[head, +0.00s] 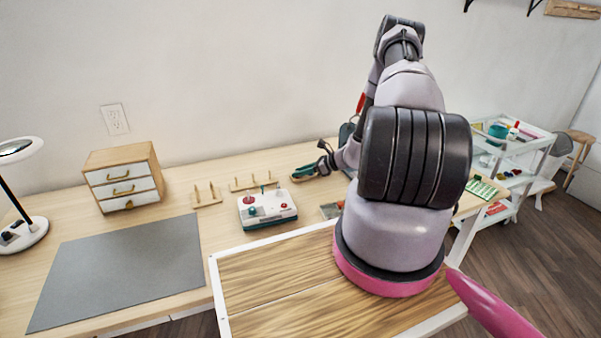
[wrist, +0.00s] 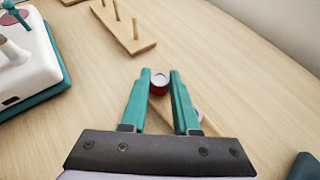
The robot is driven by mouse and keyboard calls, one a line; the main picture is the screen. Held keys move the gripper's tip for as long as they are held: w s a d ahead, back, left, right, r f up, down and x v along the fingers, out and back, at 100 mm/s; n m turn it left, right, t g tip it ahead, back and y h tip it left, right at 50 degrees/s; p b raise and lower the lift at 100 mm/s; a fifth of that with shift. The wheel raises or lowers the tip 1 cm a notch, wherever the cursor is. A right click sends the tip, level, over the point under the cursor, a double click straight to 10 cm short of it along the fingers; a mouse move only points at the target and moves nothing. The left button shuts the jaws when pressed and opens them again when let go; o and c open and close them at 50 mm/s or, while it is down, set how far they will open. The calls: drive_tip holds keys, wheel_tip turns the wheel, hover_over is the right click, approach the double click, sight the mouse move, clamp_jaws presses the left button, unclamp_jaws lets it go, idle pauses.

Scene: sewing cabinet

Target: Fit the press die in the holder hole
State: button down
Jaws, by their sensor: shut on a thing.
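My gripper (wrist: 160,75) has teal fingers, shut on a small round piece with a silver-grey top and red side, which looks like the press die (wrist: 159,83). It sits between the fingertips. In the head view my gripper (head: 297,174) is over the table, right of the white-and-teal machine. Under the fingers lies a light wooden strip (wrist: 158,119), possibly the holder; the fingers and palm hide most of it. I cannot see a hole, nor tell whether the die touches the wood.
The white-and-teal machine (head: 267,206) stands left of my gripper and shows in the wrist view (wrist: 22,62). A wooden rack with pegs (head: 254,184) stands behind it, also ahead in the wrist view (wrist: 128,34). A dark teal object (wrist: 305,167) is at lower right. Bare table lies ahead and right.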

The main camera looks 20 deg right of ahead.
drive_tip(key=c, duration=0.6)
unclamp_jaws()
drive_tip(key=v, duration=1)
drive_tip(key=shift+s+d+r, duration=0.15)
drive_tip(key=shift+s+d, duration=0.1)
drive_tip(key=shift+s, duration=0.05)
